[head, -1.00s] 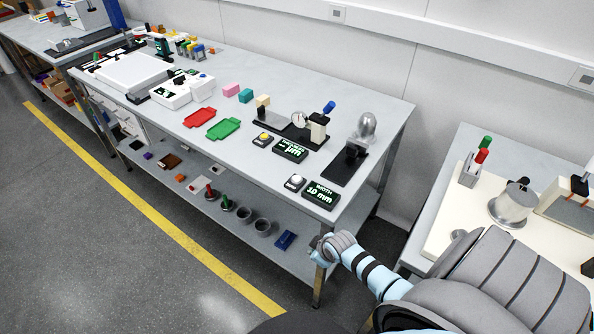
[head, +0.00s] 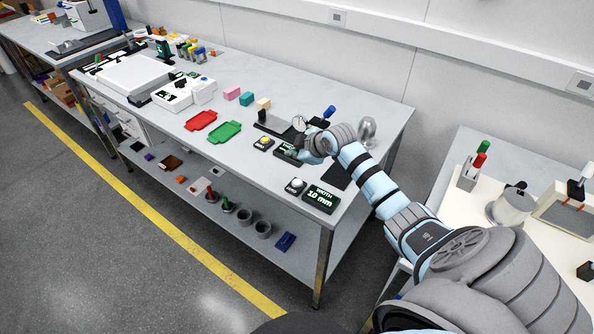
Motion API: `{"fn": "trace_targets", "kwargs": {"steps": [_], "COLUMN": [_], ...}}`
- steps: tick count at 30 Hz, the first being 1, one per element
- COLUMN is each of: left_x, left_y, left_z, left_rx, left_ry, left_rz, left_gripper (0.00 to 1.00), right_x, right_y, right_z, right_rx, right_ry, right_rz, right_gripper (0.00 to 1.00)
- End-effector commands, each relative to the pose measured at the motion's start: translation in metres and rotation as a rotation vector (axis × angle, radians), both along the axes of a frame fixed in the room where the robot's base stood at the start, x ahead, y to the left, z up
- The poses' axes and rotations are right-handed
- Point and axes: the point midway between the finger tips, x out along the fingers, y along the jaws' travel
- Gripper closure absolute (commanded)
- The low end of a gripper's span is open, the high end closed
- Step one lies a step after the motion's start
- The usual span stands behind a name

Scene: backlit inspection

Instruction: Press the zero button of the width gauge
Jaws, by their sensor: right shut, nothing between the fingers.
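The width gauge's display (head: 320,198) is a dark box with green text reading "WIDTH 10 mm", near the front right corner of the long bench. A small box with a white round button (head: 295,185) sits just left of it. My right gripper (head: 304,150) is above the bench, farther back than the white button and apart from it. It is shut and empty, small in view and partly hidden by its own wrist. It covers part of a second display (head: 286,151). My left gripper is not in view.
A box with a yellow button (head: 264,143) stands beside the second display. A dial gauge (head: 299,123) on a black base and a rounded metal piece (head: 366,131) stand behind my wrist. Red (head: 201,120) and green (head: 224,132) trays lie left. The bench front there is clear.

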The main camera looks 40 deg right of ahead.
Motion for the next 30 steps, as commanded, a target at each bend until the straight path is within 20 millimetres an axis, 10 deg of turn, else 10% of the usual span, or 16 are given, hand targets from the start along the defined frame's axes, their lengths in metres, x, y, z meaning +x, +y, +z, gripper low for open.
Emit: {"fn": "trace_targets", "kwargs": {"steps": [19, 30], "left_x": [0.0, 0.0], "left_y": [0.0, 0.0], "left_z": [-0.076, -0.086], "left_rx": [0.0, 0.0], "left_ry": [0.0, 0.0], "left_rz": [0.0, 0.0], "left_gripper": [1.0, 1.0], "right_x": [0.0, 0.0], "right_y": [0.0, 0.0], "right_z": [-0.069, -0.089], "right_rx": [0.0, 0.001], "right_ry": [0.0, 0.0], "right_rz": [-0.002, -0.001], "right_gripper": [1.0, 1.0]}}
